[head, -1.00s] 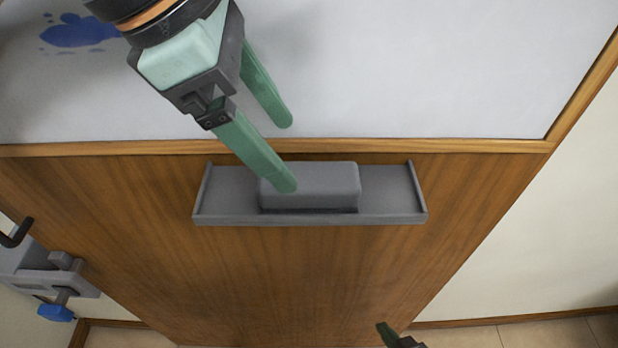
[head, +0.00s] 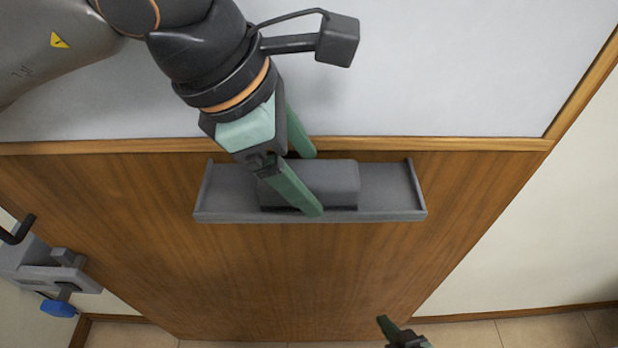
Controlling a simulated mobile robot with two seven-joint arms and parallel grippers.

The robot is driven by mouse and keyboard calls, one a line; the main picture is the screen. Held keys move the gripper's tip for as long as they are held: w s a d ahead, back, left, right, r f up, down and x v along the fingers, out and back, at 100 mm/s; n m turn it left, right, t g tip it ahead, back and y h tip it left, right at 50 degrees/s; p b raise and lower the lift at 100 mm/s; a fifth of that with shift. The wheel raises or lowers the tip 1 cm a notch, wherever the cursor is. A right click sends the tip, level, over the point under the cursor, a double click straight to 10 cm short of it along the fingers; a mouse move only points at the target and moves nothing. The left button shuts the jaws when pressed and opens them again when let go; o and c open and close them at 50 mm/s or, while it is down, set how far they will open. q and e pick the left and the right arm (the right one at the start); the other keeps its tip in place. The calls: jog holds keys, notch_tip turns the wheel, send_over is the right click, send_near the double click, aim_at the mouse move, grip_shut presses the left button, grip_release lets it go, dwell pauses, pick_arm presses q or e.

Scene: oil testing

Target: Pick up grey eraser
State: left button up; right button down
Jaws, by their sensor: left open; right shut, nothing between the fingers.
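The grey eraser (head: 335,182) lies on the grey tray (head: 390,200) fixed to the wooden panel below the whiteboard. My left gripper (head: 312,184) comes down from the upper left with its two green fingers apart. Its near finger passes in front of the eraser's front side and its far finger is by the eraser's back edge. I cannot tell whether the fingers touch it. My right gripper (head: 385,325) shows only in part at the bottom edge, well below the tray, shut and empty.
The whiteboard (head: 440,70) with its wooden frame stands behind the tray. The tray has raised ends and a front lip. A grey clamp-like device with a blue knob (head: 58,308) is at the lower left. The space below the tray in front of the wooden panel is clear.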

pick_arm(q)
jog(key=shift+f+b, duration=0.25)
jog(key=shift+b, duration=0.3)
pick_arm(e)
jog(key=shift+f, duration=0.6)
pick_arm(q)
jog(key=c, duration=1.1)
pick_arm(e)
jog(key=shift+r, duration=0.1)
